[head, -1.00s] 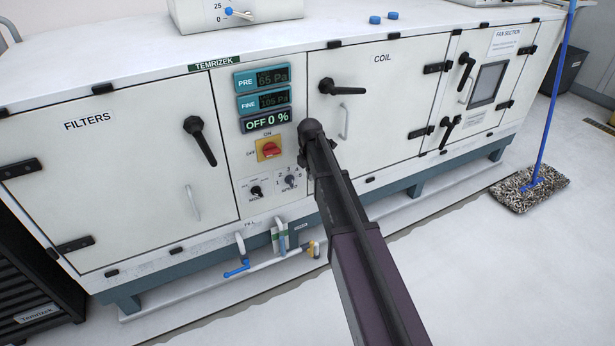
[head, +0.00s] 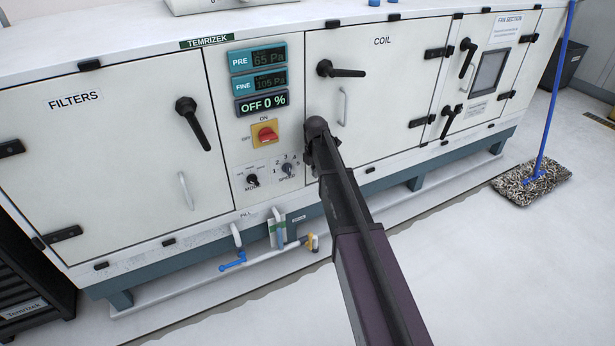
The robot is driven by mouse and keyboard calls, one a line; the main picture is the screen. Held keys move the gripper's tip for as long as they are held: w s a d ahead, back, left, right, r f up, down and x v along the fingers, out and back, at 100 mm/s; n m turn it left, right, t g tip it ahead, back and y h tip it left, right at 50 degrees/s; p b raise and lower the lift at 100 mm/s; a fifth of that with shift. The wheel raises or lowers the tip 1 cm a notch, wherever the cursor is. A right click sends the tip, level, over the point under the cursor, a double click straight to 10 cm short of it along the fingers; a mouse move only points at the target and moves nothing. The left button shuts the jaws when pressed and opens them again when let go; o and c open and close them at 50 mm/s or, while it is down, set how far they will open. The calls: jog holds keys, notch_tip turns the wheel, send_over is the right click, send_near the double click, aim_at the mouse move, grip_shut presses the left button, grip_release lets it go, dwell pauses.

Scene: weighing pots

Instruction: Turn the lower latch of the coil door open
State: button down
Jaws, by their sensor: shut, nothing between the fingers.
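The white coil door (head: 390,110) is closed, in the middle right of the head view. Its upper latch (head: 340,69) is a black lever at the door's upper left, lying roughly horizontal. A pale pull handle (head: 344,106) is below it. No lower latch shows on this door; my arm covers the door's lower left corner, where one may be hidden. My arm reaches up from the bottom, and its dark rounded joint is in front of that left edge. My gripper is not visible, so its contact with any latch cannot be told.
Left of the coil door are the control panel with a red-yellow switch (head: 265,134) and the filters door with its black lever (head: 193,123). Pipes with a blue valve (head: 232,262) stick out below. A mop (head: 533,181) stands at right. The floor in front is clear.

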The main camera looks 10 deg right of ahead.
jog(key=shift+w+d+f, duration=0.1)
jog(key=shift+w+d, duration=0.15)
jog(key=shift+d, duration=0.15)
jog(key=shift+d+f, duration=0.1)
jog(key=shift+d, duration=0.15)
dwell(0.3)
